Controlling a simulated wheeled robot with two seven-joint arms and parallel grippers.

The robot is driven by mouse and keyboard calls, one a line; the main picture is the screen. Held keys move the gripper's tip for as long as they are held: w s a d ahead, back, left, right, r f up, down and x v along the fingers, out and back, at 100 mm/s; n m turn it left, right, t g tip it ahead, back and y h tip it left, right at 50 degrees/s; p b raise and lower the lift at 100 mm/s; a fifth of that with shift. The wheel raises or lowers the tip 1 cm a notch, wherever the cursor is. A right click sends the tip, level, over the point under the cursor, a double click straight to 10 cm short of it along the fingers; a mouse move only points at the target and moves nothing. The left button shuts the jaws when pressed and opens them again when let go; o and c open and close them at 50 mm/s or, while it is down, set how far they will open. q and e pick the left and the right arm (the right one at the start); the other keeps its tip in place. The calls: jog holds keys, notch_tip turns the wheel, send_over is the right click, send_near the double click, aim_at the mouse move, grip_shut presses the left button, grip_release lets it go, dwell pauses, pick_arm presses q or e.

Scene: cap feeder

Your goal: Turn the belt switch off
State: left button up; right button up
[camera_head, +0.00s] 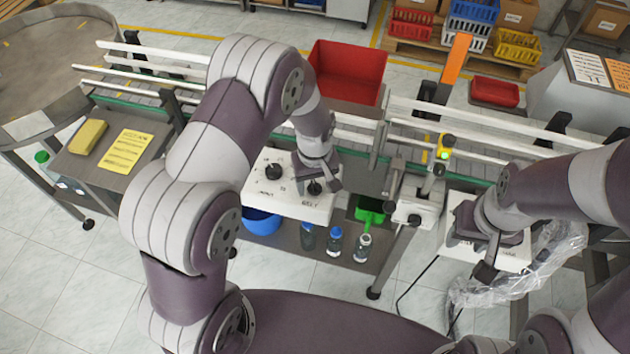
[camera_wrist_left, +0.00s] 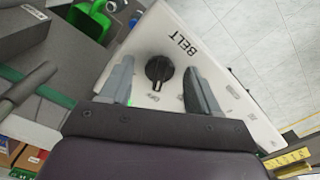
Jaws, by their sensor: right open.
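The belt switch is a black rotary knob (camera_wrist_left: 159,69) on a white control box (camera_wrist_left: 185,40) marked BELT. My left gripper (camera_head: 320,184) is above the box, in the head view covering part of the belt switch. Its two fingers stand on either side of the knob, open, with a gap visible on both sides. My right gripper (camera_head: 487,262) is open and empty at a second white box (camera_head: 462,222) on the right.
A second black knob (camera_head: 273,172) sits left of the belt switch. The conveyor rail (camera_head: 480,118) runs behind the box. A stack light (camera_head: 443,155) shows green. Bottles (camera_head: 334,240) and a green scoop (camera_head: 369,211) are on a lower shelf. Clear plastic film (camera_head: 545,265) hangs at right.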

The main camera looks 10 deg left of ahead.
aim_at(315, 185)
pick_arm(q)
notch_tip(315, 185, up, 13)
jog(key=b, duration=0.2)
jog(key=shift+f+b, duration=0.15)
jog(key=shift+b, duration=0.15)
jog(key=s+a+m, duration=0.3)
jog(key=s, duration=0.4)
jog(key=s+a+f+m+t, duration=0.1)
jog(key=s+a+m, duration=0.2)
jog(key=s, duration=0.4)
jog(key=shift+w+d+f, duration=0.1)
jog(key=shift+w, duration=0.1)
